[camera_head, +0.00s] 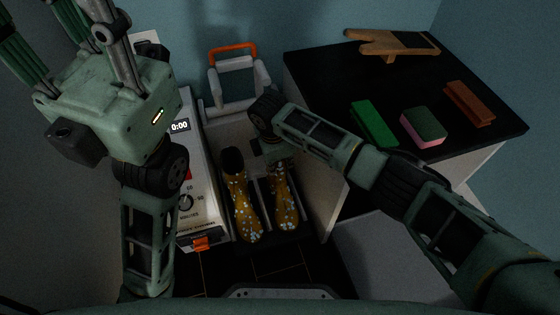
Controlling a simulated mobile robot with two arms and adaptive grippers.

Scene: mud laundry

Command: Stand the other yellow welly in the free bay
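Two yellow wellies with pale spots stand side by side in a dark tray (272,236) low in the middle. The left welly (243,208) is upright with its dark opening showing. The right welly (285,205) has its toe toward me; its top is partly hidden by my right gripper (280,163). That gripper points down at the top of this welly, mostly covered by its own wrist, so I cannot tell whether its fingers are closed on it. My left gripper (112,55) is raised close to the camera at the upper left, away from the wellies; its finger state is unclear.
A white machine (196,165) with a 0:00 display stands left of the tray. A white frame with an orange handle (232,50) is behind. A black-topped counter (320,75) at right bears a boot jack (385,42), green block (373,124), sponge (423,127) and brown block (469,103).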

